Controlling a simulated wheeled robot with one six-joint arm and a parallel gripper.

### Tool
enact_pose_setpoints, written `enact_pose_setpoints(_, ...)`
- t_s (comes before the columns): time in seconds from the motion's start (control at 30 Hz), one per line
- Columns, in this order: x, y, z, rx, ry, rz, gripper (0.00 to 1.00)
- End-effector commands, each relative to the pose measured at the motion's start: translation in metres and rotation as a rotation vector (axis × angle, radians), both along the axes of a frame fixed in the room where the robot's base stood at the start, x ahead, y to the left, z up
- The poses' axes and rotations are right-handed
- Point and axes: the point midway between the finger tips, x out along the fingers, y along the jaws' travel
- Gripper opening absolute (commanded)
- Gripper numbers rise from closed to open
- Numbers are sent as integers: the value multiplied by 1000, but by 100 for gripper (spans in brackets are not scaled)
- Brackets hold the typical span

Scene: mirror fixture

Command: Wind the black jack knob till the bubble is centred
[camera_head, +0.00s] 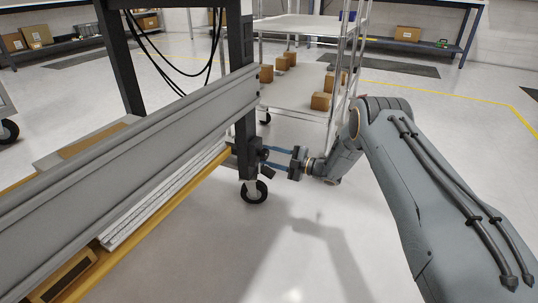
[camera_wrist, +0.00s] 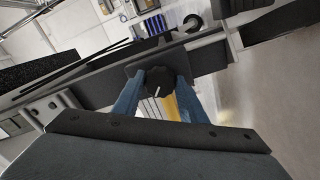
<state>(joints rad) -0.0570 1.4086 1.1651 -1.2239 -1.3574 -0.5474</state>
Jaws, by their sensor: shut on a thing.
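The black jack knob (camera_wrist: 159,82) sits between the two blue fingers of my gripper (camera_wrist: 158,92) in the wrist view. It is round with a ribbed edge and a white mark on its face. My gripper is shut on it. In the head view my gripper (camera_head: 276,158) reaches in from the right to the foot of the black post (camera_head: 246,135), and the knob (camera_head: 262,169) is small and dark at its fingertips. I cannot make out a bubble level in either view.
A long grey beam (camera_head: 120,155) crosses the left of the head view, with a yellow rail (camera_head: 160,220) below it. A black caster (camera_head: 254,192) stands under the post. A wire cart (camera_head: 295,97) with several boxes stands behind. Floor at the front centre is clear.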

Motion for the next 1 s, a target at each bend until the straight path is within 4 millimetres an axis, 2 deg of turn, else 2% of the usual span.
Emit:
enact_pose_setpoints(0.6,-1,0,1,-195,-534,-1,16)
enact_pose_setpoints(1.0,0,0,1,-276,-755,-1,16)
